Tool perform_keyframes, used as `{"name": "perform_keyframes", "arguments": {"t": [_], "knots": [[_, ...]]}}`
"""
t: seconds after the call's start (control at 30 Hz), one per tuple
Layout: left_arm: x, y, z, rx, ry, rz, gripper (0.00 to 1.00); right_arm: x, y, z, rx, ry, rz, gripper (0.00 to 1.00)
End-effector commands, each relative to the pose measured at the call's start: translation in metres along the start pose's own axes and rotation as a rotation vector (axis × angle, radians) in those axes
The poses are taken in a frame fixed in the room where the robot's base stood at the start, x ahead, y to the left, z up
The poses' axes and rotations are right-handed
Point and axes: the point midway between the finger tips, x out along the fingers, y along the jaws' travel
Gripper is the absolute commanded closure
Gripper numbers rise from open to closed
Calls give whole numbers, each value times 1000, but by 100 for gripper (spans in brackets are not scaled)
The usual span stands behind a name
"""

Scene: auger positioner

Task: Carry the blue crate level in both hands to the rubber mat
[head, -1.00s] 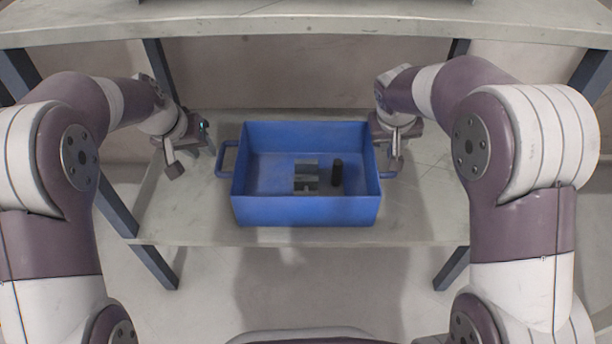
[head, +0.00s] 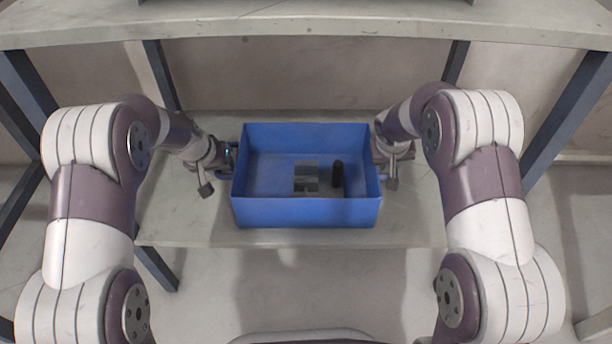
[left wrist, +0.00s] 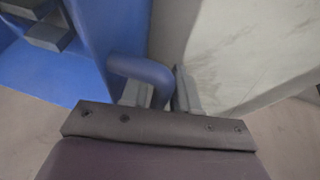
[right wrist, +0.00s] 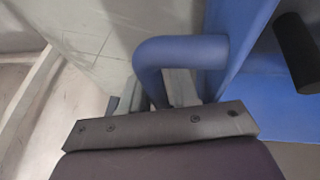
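The blue crate (head: 306,212) sits level on the lower shelf (head: 190,225). It holds a grey block (head: 306,177) and a small black cylinder (head: 337,174). My left gripper (head: 222,172) is at the crate's left side; in the left wrist view its fingers (left wrist: 162,92) lie close on both sides of the left handle (left wrist: 140,70). My right gripper (head: 385,172) is at the right side; in the right wrist view its fingers (right wrist: 156,92) lie on both sides of the right handle (right wrist: 178,50). Both grippers look closed on the handles, whose ends are partly hidden. No rubber mat shows.
An upper shelf board (head: 310,30) runs above and behind the crate. Dark posts (head: 570,115) stand at the sides. Bare shelf lies beside the crate, and open floor (head: 310,290) shows in front of the shelf.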

Motion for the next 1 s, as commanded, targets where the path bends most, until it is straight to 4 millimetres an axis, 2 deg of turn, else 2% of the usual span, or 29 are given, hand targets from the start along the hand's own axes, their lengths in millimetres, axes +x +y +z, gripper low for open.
{"name": "perform_keyframes", "arguments": {"t": [0.07, 0.13, 0.17, 1.0], "knots": [[0, 0, 0, 0, 0, 0, 74, 0, 0, 0, 0, 0, 0, 74], [0, 0, 0, 0, 0, 0, 97, 0, 0, 0, 0, 0, 0, 97], [0, 0, 0, 0, 0, 0, 100, 0, 0, 0, 0, 0, 0, 100], [-1, 0, 0, 0, 1, 0, 100, -1, 0, 0, 0, -1, 0, 100]]}}
